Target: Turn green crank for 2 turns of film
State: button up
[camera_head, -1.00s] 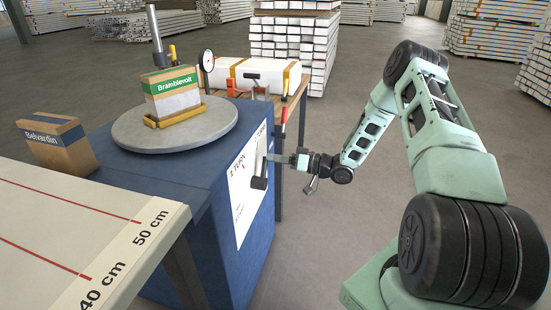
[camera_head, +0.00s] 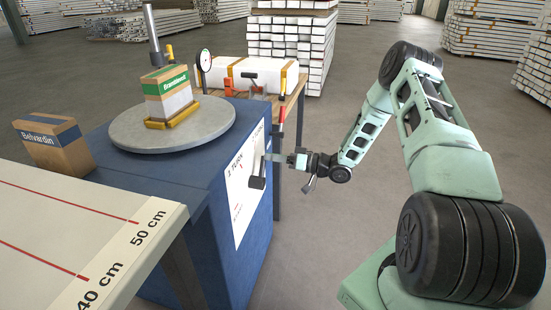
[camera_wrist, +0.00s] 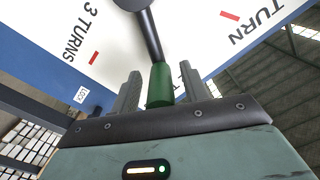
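The crank on the blue cabinet's front has a black arm (camera_wrist: 149,38) and a green handle (camera_wrist: 160,85) in the wrist view. My gripper (camera_wrist: 160,80) has one finger on each side of the green handle, drawn in around it. Whether both fingers press on it is hard to see. In the head view my gripper (camera_head: 286,158) is at the crank (camera_head: 258,172), and the handle is hidden. A box marked Bramblevolt (camera_head: 174,85) stands on the grey round turntable (camera_head: 135,136), held by yellow brackets (camera_head: 172,115).
A white panel (camera_head: 241,196) with turn marks is on the blue cabinet (camera_head: 231,265). A Belvardin box (camera_head: 57,146) stands left of the turntable. A measuring table (camera_head: 60,230) is in front. A wooden bench (camera_head: 293,103) is behind.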

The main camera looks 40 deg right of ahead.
jog(key=p+v, duration=0.1)
jog(key=v, duration=1.6)
jog(key=shift+s, duration=0.2)
jog(key=shift+d, duration=0.15)
